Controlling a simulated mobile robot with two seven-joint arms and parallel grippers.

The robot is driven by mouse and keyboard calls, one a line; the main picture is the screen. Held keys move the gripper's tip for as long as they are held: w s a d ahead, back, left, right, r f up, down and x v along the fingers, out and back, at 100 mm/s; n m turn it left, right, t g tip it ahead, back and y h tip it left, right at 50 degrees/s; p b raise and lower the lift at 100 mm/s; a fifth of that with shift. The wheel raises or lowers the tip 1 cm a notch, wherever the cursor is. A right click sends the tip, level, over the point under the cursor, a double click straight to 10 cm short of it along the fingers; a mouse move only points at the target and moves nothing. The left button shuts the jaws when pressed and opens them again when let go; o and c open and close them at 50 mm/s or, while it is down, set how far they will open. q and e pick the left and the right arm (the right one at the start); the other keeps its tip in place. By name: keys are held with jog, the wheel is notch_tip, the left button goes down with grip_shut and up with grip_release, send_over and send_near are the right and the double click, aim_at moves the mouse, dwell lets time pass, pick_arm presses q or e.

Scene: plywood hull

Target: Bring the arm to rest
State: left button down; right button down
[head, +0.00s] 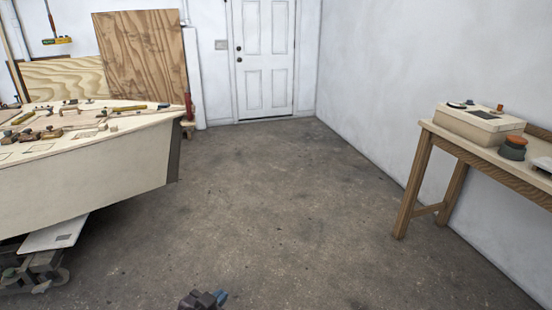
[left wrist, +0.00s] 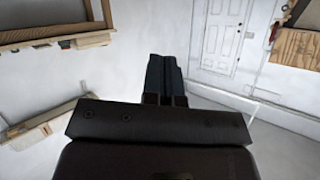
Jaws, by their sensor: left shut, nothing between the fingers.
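My left gripper (head: 205,299) shows at the bottom edge of the head view, low over the open floor, apart from the hull and the bench. In the left wrist view the left gripper (left wrist: 165,75) points away from the camera, its two dark fingers together with nothing between them. Most of the left arm is out of the head view. My right gripper is in neither view.
A plywood hull (head: 90,170) with several tools on top stands at the left. A wooden bench (head: 413,185) with a pale box (head: 478,124) stands along the right wall. Concrete floor (head: 270,200) lies clear between them, up to a white door (head: 265,60).

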pick_arm(q)
jog(key=s+a+f+n+y+p, duration=0.1)
jog(key=s+a, duration=0.3)
jog(key=s, duration=0.4)
jog(key=s+a+f+n+y+p, duration=0.1)
jog(key=s+a+f+n+y, duration=0.1)
jog(key=s+a, duration=0.3)
jog(key=s+a+f+n+g+y+p, duration=0.1)
jog(key=s+a, duration=0.4)
jog(key=s, duration=0.7)
jog(key=shift+s+f+n+y, duration=0.25)
jog(key=shift+n+y, duration=0.45)
jog(key=shift+n, duration=0.3)
